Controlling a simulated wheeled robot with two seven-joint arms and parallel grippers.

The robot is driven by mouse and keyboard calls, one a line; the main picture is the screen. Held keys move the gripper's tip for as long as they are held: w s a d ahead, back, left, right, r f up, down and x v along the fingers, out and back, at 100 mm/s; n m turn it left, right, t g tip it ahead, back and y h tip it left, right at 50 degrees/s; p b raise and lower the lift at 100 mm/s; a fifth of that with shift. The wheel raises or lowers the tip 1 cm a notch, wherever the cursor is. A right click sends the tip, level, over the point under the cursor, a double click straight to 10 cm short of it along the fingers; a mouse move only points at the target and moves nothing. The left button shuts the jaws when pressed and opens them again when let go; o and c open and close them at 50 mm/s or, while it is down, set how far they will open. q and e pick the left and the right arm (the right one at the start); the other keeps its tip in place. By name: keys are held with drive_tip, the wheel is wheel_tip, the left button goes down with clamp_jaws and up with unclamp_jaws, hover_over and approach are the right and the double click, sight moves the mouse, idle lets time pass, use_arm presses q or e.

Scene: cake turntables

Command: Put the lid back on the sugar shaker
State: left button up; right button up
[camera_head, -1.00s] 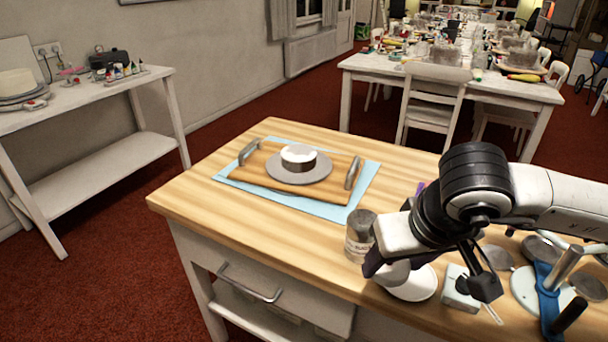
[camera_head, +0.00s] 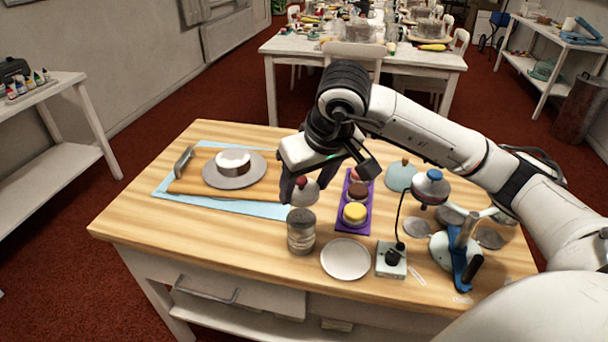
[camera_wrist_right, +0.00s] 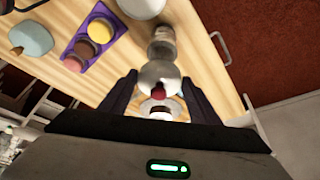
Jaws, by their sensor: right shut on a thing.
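The sugar shaker (camera_head: 301,232) is a grey cylinder with a label, standing upright near the table's front edge. It also shows in the right wrist view (camera_wrist_right: 163,45). The lid (camera_head: 302,194) is a pale dome with a red knob. My right gripper (camera_head: 298,184) is shut on it and holds it above the shaker's top, seemingly slightly behind it and apart from it. In the right wrist view the lid (camera_wrist_right: 157,75) sits between the two dark fingers, with the knob facing my palm. My left gripper is not in view.
A white plate (camera_head: 345,259) lies right of the shaker. Behind it is a purple tray (camera_head: 351,226) with small round cakes. A grey box with a cable (camera_head: 391,260) and a blue-handled stand (camera_head: 461,262) are at right. A wooden board (camera_head: 190,187) bears a cake at left.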

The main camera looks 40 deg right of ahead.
sight(303, 218)
drive_tip(key=shift+f+b, duration=1.1)
drive_tip(key=shift+f, duration=0.55)
drive_tip(key=shift+f+b, duration=0.45)
drive_tip(key=shift+f, duration=0.3)
drive_tip(key=shift+f+b, duration=0.45)
drive_tip(key=shift+b, duration=0.4)
drive_tip(key=shift+f+b, duration=0.75)
drive_tip(key=shift+b, duration=0.35)
idle(1.4)
drive_tip(key=o, duration=1.6)
drive_tip(key=shift+o, duration=0.2)
